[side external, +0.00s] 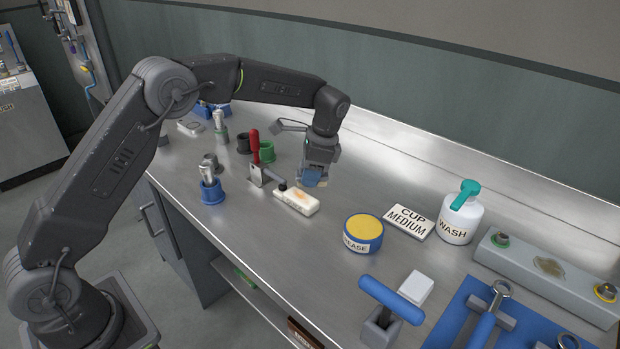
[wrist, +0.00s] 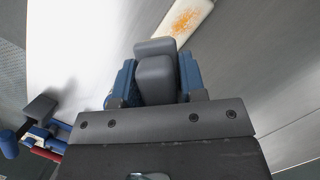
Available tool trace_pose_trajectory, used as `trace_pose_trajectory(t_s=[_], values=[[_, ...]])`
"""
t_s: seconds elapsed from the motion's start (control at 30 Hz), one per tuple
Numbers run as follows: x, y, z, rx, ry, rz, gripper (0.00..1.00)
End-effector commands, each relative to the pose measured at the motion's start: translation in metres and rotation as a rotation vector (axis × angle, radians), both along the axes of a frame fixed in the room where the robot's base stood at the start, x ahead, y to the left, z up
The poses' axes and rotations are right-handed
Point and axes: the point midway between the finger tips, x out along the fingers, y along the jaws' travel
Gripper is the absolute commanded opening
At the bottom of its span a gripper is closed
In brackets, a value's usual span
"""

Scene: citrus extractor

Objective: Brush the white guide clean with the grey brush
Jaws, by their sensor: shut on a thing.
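The white guide (side external: 296,201) lies on the steel bench, an oblong pale block with an orange-brown smear on its top. The smeared guide also shows at the top of the wrist view (wrist: 190,20). My gripper (side external: 314,177) is just beyond the guide, to its upper right in the side view. In the wrist view its blue fingers (wrist: 156,80) are shut on a grey block, which I take to be the grey brush (wrist: 155,48). In the side view a small tan part shows under the fingers. The bristles and any contact with the bench are unclear.
A metal holder (side external: 257,176) with a red-handled tool (side external: 254,146) stands left of the guide. A blue tub with a yellow top (side external: 363,232), a "CUP MEDIUM" sign (side external: 408,221) and a wash bottle (side external: 460,215) stand to the right. Bare bench lies between guide and tub.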

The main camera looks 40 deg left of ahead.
Motion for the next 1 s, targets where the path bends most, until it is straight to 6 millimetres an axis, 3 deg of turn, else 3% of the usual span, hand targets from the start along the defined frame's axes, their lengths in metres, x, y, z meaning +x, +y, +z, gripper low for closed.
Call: trace_pose_trajectory(t_s=[0.33, 0.7, 1.0], values=[[0.0, 0.0, 0.003, 0.0, 0.0, 0.0, 0.19], [0.0, 0.0, 0.03, 0.0, -0.002, 0.001, 0.19], [0.0, 0.0, 0.03, 0.0, 0.0, 0.0, 0.19]])
